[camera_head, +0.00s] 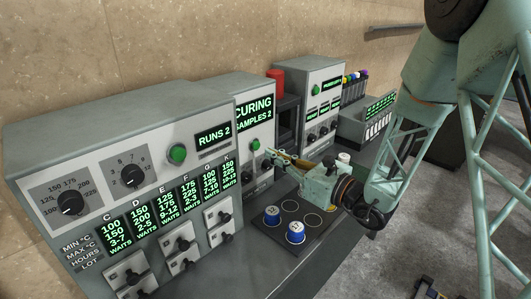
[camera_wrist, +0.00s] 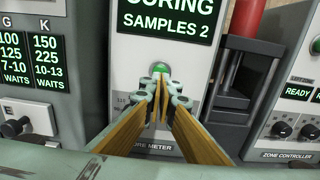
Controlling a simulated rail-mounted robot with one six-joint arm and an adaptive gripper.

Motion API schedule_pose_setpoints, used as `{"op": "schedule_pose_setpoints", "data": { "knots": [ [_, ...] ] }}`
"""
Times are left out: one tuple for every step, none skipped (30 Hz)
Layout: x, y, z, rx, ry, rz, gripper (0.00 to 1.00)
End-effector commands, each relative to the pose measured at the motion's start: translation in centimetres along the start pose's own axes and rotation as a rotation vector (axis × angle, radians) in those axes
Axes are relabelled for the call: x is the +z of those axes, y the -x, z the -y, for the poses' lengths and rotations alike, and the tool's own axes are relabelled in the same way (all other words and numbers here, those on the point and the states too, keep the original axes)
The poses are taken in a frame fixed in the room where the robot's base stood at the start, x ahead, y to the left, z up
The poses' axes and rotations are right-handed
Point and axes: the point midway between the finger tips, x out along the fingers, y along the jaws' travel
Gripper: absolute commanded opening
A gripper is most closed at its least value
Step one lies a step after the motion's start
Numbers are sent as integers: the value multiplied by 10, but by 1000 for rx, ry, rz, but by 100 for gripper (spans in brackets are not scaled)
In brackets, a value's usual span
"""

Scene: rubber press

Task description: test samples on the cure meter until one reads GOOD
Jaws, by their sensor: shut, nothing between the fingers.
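The cure meter (camera_head: 251,118) stands in the middle of the machine row, and its screen reads CURING, SAMPLES 2. The same cure meter screen (camera_wrist: 168,18) is at the top of the wrist view. A green button (camera_wrist: 160,68) is on its front just beyond my fingertips. My gripper (camera_wrist: 163,84) is shut and empty, pointing at the button; whether it touches is not clear. In the head view my gripper (camera_head: 270,155) is in front of the cure meter. Two blue-sided sample cups, one at the front (camera_head: 295,233) and one left of it (camera_head: 272,215), stand on a dark tray (camera_head: 318,243).
A large control panel (camera_head: 130,180) at left reads RUNS 2, with dials, a green button and several WAITS columns. A press with a red cylinder (camera_head: 275,84) and a zone controller (camera_wrist: 290,115) stand right of the meter. Empty ringed spots (camera_head: 290,206) show on the tray.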

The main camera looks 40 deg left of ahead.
Motion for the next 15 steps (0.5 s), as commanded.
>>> {"op": "schedule_pose_setpoints", "data": {
  "knots": [
    [2,8,2,-3,-1,0,0],
    [2,12,2,-3,-1,0,0],
    [2,17,1,-2,-1,0,0],
    [2,21,1,-2,-1,0,0],
    [2,25,1,-2,-1,0,0],
    [2,30,1,-3,0,0,0],
    [2,34,2,-3,0,0,0],
    [2,38,1,-3,-1,0,0],
    [1,43,1,-2,-1,0,0],
    [1,46,1,-1,-1,0,0],
    [1,50,1,-2,-1,0,0],
    [2,55,1,-3,-1,1,0],
    [2,58,1,-3,-1,1,0],
    [2,61,1,-2,-1,1,0],
    [1,65,1,-2,-1,1,0]
  ]
}}
